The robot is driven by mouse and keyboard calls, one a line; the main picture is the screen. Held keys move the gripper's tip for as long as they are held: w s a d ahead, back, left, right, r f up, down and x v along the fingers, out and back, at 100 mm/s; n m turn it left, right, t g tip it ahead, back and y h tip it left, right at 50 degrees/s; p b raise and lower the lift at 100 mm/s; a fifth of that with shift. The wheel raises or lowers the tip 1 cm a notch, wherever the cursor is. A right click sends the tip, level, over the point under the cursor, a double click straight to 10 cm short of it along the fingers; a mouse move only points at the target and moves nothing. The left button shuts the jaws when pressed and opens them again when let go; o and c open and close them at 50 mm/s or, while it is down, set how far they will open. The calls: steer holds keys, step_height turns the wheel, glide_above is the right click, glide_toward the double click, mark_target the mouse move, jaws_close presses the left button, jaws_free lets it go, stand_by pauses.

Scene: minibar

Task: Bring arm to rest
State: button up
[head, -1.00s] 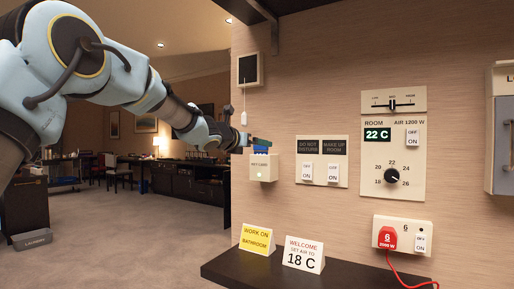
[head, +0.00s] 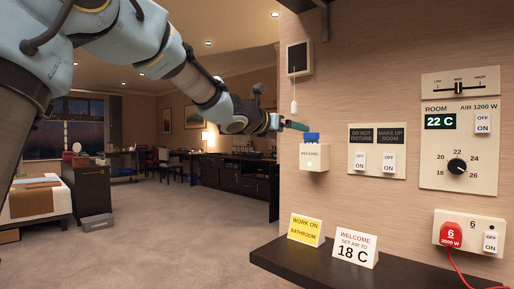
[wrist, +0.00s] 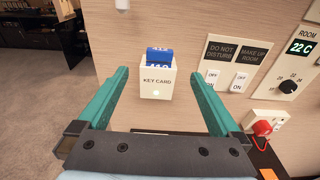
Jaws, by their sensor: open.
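My gripper (wrist: 158,105) is open and empty, its two green fingers spread apart in the wrist view. In the head view my gripper (head: 297,125) is near the wall, seen side-on. A white key card holder (wrist: 157,82) is framed between the fingers in the wrist view. A blue card (wrist: 158,58) stands in its slot, and a small light on the holder glows. In the head view the holder (head: 314,157) and card (head: 311,138) are just below and right of my fingertips. I cannot tell the exact gap, but nothing is gripped.
A dark shelf (head: 375,272) holds a yellow sign (head: 305,230) and a white sign (head: 355,248). The wall carries a switch panel (head: 377,150), a thermostat panel (head: 459,145) and a socket with a red plug (head: 451,234). Open carpet (head: 180,235) lies to the left.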

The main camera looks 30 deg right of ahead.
steer(key=w+a+f+m+y+p, duration=0.2)
steer(key=a+f+m+y, duration=0.15)
steer(key=a+f, duration=0.4)
steer(key=w+a+f+m+y+p, duration=0.2)
steer(key=a+f+m, duration=0.2)
steer(key=a, duration=0.6)
steer(key=w+a+f+m+y+p, duration=0.25)
steer(key=a+f+m, duration=0.2)
steer(key=a, duration=0.35)
steer(key=s+a+f+m+y+p, duration=0.1)
steer(key=s+a+f+m+y, duration=0.1)
steer(key=a, duration=0.8)
steer(key=s+a+f+m+g+y+p, duration=0.1)
steer(key=s+a+f+m+y+p, duration=0.1)
steer(key=s+a, duration=0.4)
steer(key=s+a+f+m+g+y+p, duration=0.1)
steer(key=s+a+f+m+y, duration=0.3)
steer(key=a, duration=1.1)
steer(key=shift+f+m+p, duration=0.75)
steer(key=shift+f+m, duration=0.05)
steer(key=shift+m, duration=0.2)
